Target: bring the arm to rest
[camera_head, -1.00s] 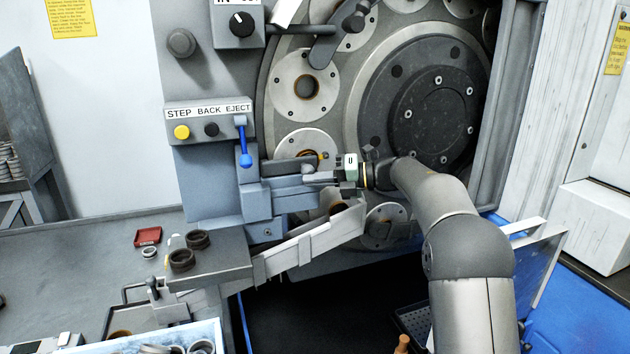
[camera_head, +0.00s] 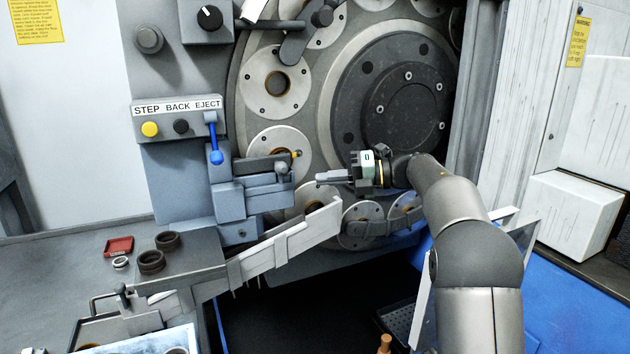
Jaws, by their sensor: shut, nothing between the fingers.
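My gripper (camera_head: 322,178) is at the centre of the head view, at the end of my arm, which reaches up from the lower right. Its fingers point left and are shut, with nothing between them. A gap separates the fingertips from the blue-grey slide block (camera_head: 262,187) to their left. Behind the gripper is the grinder's large dark hub (camera_head: 405,112), ringed by round plates with holes, one of them (camera_head: 276,84) at the upper left.
The control panel (camera_head: 180,122) has a yellow button, a black button and a blue lever (camera_head: 215,150). A sloping chute (camera_head: 285,250) runs below the gripper. Dark rings (camera_head: 151,262) and a small red tray (camera_head: 119,246) lie at the left. A white box (camera_head: 573,218) stands at the right.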

